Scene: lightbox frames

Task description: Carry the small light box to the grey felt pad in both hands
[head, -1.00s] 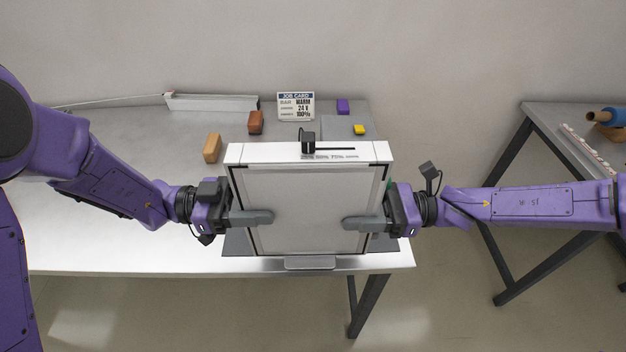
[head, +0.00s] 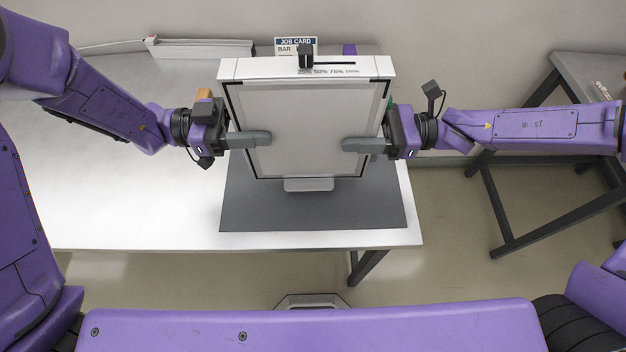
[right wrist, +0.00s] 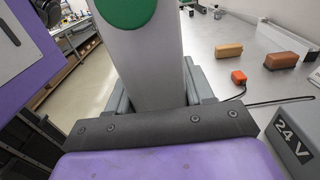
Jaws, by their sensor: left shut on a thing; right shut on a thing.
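The light box (head: 305,125) is a white-framed flat panel with a pale grey face, a black knob and a percent scale on its top edge. My left gripper (head: 250,139) is shut on its left side and my right gripper (head: 365,145) on its right side. The box looks level and hides the back part of the dark grey pad (head: 312,212) on the table. I cannot tell how high above the pad it is. In the right wrist view, the box's grey side (right wrist: 147,70) with a green disc stands between my fingers.
The white table (head: 130,205) is clear left of the pad. A second table (head: 585,72) stands at right.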

